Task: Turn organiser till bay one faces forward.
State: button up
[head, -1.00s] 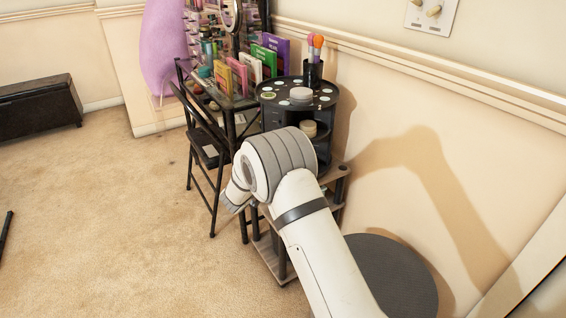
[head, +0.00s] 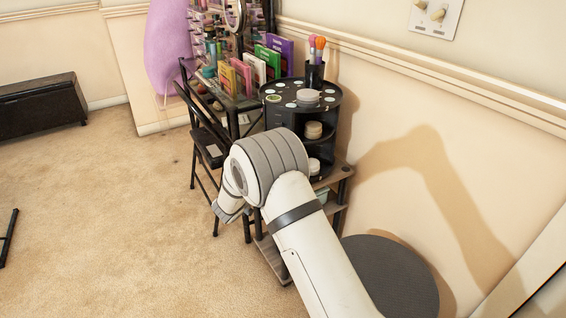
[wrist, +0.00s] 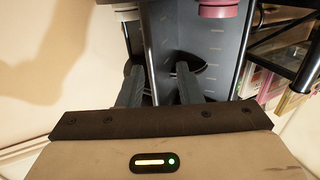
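The organiser (head: 286,123) is a dark round tower with a speckled top, standing on a small stand by the wall. Its open shelves with pale round items face right in the head view. In the wrist view its blue-grey panel (wrist: 208,45) fills the middle, with a shiny upright post beside it. My gripper (wrist: 160,82) has its two dark fingers apart, pointing at the organiser. The post shows between the fingers; I cannot tell whether either finger touches it.
A black chair (head: 207,143) and a vanity table with colourful palettes (head: 243,75) stand left of the organiser. Brushes in a cup (head: 315,70) stand at its top back. The wall is close on the right. A grey round stool (head: 392,275) is at lower right.

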jog(key=shift+v, duration=1.65)
jog(key=w+d+r+n+y+p, duration=0.1)
jog(key=d+r+n+y+p, duration=0.2)
jog(key=r+y+p, duration=1.2)
jog(key=s+d+r+n+g+h+p, duration=0.1)
jog(key=s+d+r+n+g, duration=0.1)
jog(key=s+r, duration=0.4)
jog(key=s+d+r+n+g+h+p, duration=0.1)
jog(key=s+d+r+g, duration=0.15)
jog(key=r, duration=0.65)
jog(key=s+d+r+g+p, duration=0.2)
jog(key=s+d+p, duration=0.1)
jog(key=s, duration=0.6)
jog(key=s+d+r+g+h+p, duration=0.1)
jog(key=s+d, duration=0.4)
jog(key=s, duration=0.5)
jog(key=s+d+r+n+g+h+p, duration=0.1)
jog(key=s+d+r+g+p, duration=0.3)
jog(key=s, duration=0.6)
jog(key=shift+s+d+p, duration=0.25)
jog(key=shift+d+p, duration=0.2)
jog(key=shift+p, duration=0.5)
jog(key=shift+g, duration=0.25)
